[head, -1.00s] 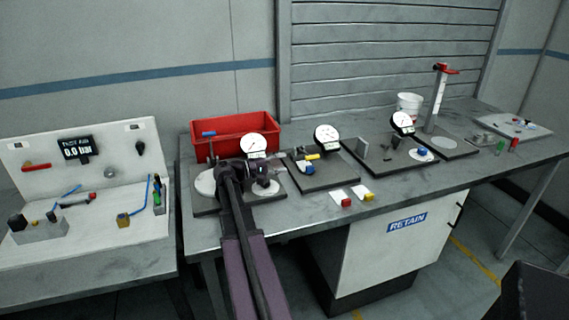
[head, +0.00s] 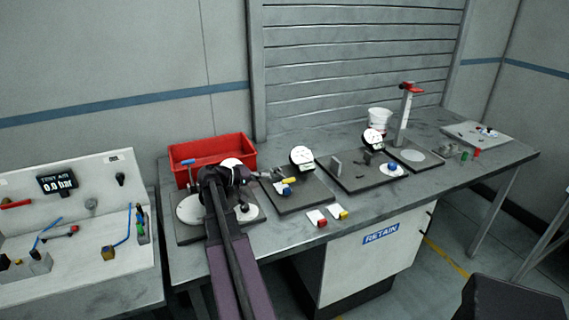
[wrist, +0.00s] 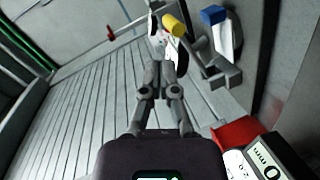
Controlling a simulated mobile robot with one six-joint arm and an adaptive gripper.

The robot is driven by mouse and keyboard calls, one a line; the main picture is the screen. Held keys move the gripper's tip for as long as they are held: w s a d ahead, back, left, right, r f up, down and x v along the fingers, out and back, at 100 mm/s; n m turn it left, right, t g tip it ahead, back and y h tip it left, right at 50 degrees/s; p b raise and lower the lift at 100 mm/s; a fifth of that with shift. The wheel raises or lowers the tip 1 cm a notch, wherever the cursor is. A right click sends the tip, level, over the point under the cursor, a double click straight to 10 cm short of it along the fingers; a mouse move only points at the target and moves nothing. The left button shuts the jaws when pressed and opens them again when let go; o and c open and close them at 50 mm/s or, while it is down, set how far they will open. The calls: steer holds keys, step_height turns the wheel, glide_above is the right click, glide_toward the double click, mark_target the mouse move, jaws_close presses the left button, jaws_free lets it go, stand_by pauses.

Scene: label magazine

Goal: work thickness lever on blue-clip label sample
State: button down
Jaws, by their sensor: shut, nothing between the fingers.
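The thickness gauge with a round white dial (head: 302,156) stands on a dark base plate (head: 300,203) in the middle of the bench. Its yellow lever (head: 290,180) shows just below the dial, and also in the wrist view (wrist: 174,25). The blue clip (head: 283,189) of the label sample lies beside the lever; it shows at the top of the wrist view (wrist: 213,15). My gripper (head: 274,174) is shut and empty, just left of the lever in the head view. In the wrist view its fingertips (wrist: 167,68) appear below the yellow lever; contact cannot be told.
A red bin (head: 212,150) stands behind my arm. A red-clip sample (head: 316,218) and a yellow-clip sample (head: 338,213) lie at the front edge. Another dial gauge (head: 373,139) and a red-handled post (head: 406,115) stand to the right. A test-air panel (head: 70,190) is left.

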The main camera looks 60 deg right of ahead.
step_height(320, 180, up, 10)
steer(key=d+m+t+y+p, duration=0.1)
steer(key=m+t+y+p, duration=0.2)
steer(key=m+p, duration=1)
steer(key=y+p, duration=0.1)
steer(key=p, duration=0.3)
steer(key=shift+m+t+y, duration=0.3)
steer(key=shift+t+y, duration=0.1)
steer(key=shift+d, duration=0.1)
steer(key=b, duration=0.8)
glide_above(288, 181)
steer(key=w, duration=0.1)
steer(key=f, duration=0.7)
steer(key=shift+w+d+f, duration=0.1)
steer(key=shift+d+f, duration=0.1)
steer(key=shift+f, duration=0.1)
steer(key=shift+a+f+b, duration=0.2)
steer(key=shift+f+b, duration=1.3)
steer(key=shift+f, duration=0.2)
steer(key=shift+w+a, duration=0.1)
